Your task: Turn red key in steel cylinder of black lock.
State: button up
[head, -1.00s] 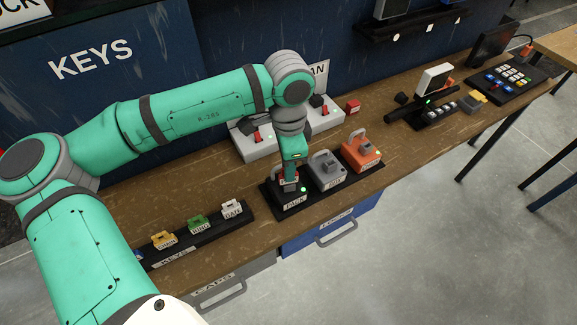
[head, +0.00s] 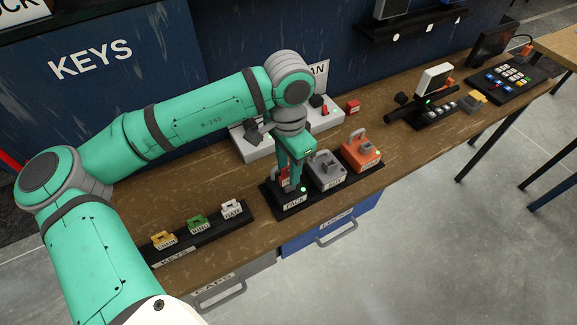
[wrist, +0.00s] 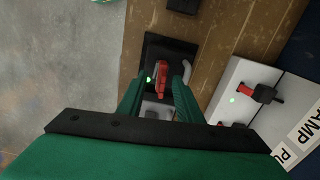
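The black lock (head: 294,202), labelled PACK, stands at the left end of a black tray on the bench. In the wrist view the black lock (wrist: 184,55) lies beneath my gripper, and a small green light glows beside the key. The red key (wrist: 161,78) sits upright at the lock, between my fingers; it also shows in the head view (head: 285,178). My gripper (wrist: 162,82) points down and appears shut on the red key. The steel cylinder is hidden under the key and fingers, so its angle cannot be read.
A grey lock (head: 326,170) and an orange lock (head: 361,150) stand close on the right. A key rack (head: 205,232) with yellow, green and white tags lies left. A pale switch box (head: 258,149) stands behind. Bare bench lies between rack and tray.

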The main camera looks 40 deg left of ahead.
notch_tip(320, 180, up, 11)
dwell(0.8)
jog(key=shift+w+f, duration=0.1)
jog(key=shift+f, duration=0.05)
